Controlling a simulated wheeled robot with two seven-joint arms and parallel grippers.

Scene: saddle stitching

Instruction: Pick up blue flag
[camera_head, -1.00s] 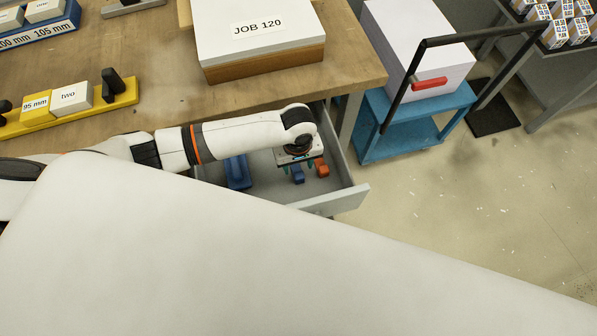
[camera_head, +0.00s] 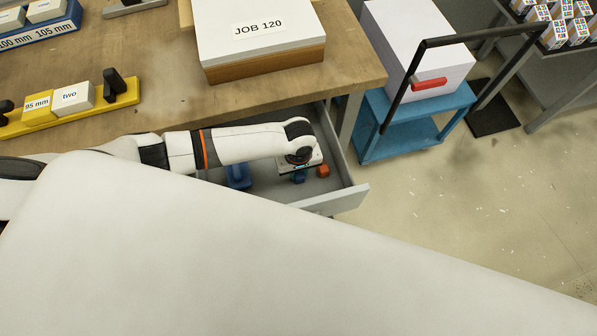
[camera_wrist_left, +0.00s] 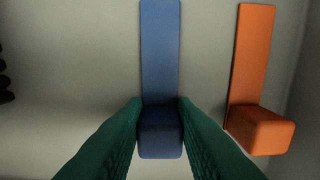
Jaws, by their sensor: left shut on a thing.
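The blue flag (camera_wrist_left: 160,50) lies in the open drawer, a long flat blue strip with a thicker block at its near end in the left wrist view. The green fingers of my left gripper (camera_wrist_left: 160,108) are on both sides of that block and are shut on it. In the head view my left gripper (camera_head: 299,178) reaches down into the drawer, and the blue flag is mostly hidden under it. My right gripper is not in view.
An orange flag (camera_wrist_left: 252,60) lies close to the right of the blue one. Another blue object (camera_head: 237,176) is in the drawer (camera_head: 345,200) to the left. The drawer walls surround the gripper. The worktable (camera_head: 170,75) with a JOB 120 stack (camera_head: 262,50) is above.

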